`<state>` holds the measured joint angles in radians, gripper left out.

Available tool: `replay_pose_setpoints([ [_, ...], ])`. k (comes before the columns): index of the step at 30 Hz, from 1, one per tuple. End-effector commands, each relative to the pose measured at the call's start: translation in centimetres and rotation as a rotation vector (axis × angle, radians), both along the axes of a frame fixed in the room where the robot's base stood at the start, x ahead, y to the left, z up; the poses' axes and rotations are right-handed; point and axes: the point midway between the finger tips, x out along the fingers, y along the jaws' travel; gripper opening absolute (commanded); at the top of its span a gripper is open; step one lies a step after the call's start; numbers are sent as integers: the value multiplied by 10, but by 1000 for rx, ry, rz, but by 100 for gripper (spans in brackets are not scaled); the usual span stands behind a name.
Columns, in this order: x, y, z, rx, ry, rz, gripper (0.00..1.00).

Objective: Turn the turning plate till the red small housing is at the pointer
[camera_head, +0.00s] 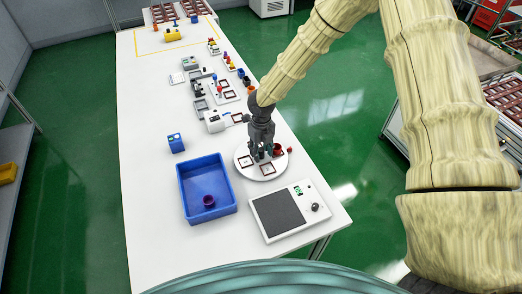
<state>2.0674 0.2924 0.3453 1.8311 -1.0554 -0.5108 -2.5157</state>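The turning plate (243,168) is a round white disc on the table, with red-outlined squares on it. A small red housing (277,150) stands on the right part of the plate, just right of my gripper (262,154). My gripper points down over the plate with its dark fingers low near the surface. Whether the fingers touch anything, and whether they are open or shut, is too small to tell. A small red piece (290,149) sits at the plate's right edge; it may be the pointer, but I cannot tell. Part of the plate is hidden behind the gripper.
A scale (279,214) with a dark pad lies in front. A blue block (176,142) and a white device (214,120) stand behind. The table's left side is clear.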

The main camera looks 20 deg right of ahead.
Motion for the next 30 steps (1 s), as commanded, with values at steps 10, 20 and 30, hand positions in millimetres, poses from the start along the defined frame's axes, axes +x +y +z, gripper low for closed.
replay_pose_setpoints([
  [10,0,0,2,0,-1,0,44],
  [20,1,0,47,2,-4,-2,44],
  [30,1,-1,102,1,-2,0,44],
])
